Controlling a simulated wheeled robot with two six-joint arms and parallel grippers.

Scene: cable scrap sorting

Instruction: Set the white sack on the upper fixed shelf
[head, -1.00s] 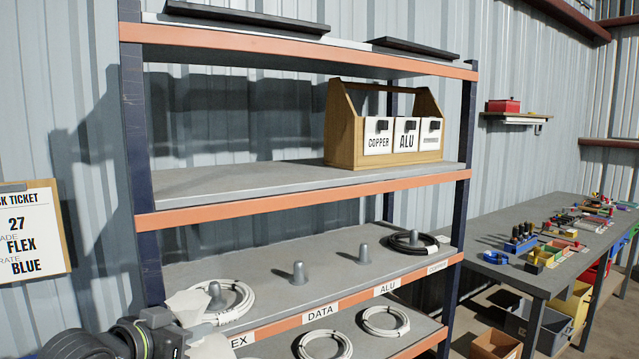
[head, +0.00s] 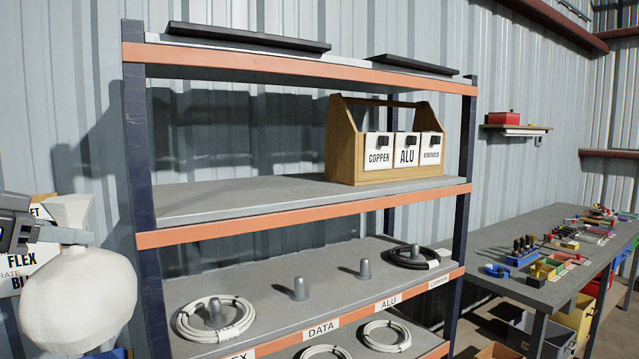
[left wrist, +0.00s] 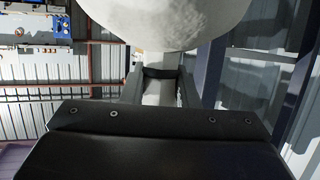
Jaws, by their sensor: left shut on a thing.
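The white sack (head: 80,300) hangs at the left edge of the head view, a round bag with its neck flaring above the jaws. My left gripper (head: 68,234) is shut on its neck, left of the rack and in front of the ticket board. In the left wrist view the sack (left wrist: 170,22) bulges beyond the jaws (left wrist: 160,82). The rack's upper shelf board (head: 235,195), grey with an orange front beam, is bare on its left half and apart from the sack. My right gripper is not in view.
A wooden tote (head: 344,150) labelled COPPER and ALU stands on the right of that shelf. The rack's left post (head: 142,180) is between sack and shelf. Cable coils (head: 215,318) and pegs are below. A workbench (head: 530,285) with tools stands right.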

